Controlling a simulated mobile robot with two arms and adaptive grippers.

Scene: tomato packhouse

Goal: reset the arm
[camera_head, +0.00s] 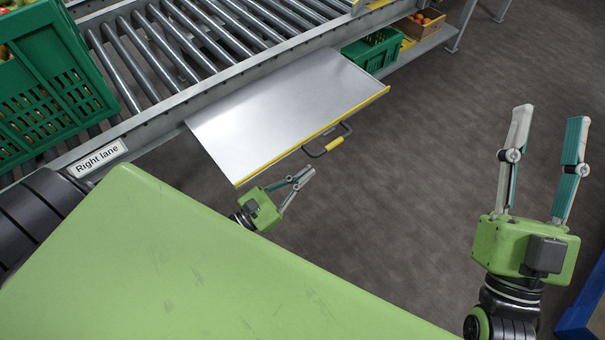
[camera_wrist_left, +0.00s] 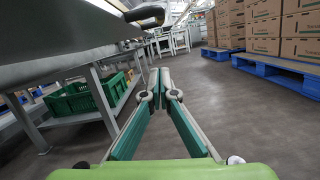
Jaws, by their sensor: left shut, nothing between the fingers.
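My left gripper (camera_head: 304,175) is low beside the conveyor, just below the yellow edge of a metal plate. Its fingers are closed together with nothing between them. In the left wrist view the left gripper (camera_wrist_left: 160,76) shows its two teal-padded fingers meeting at the tips. My right gripper (camera_head: 549,115) is at the right over bare floor, fingers wide apart and empty, pointing up in the picture. My green body cover fills the lower left of the head view.
A green crate (camera_head: 48,85) stands on the rollers. Another green crate (camera_head: 372,50) sits below. Boxes on blue pallets (camera_wrist_left: 275,67) stand right; the floor between is clear.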

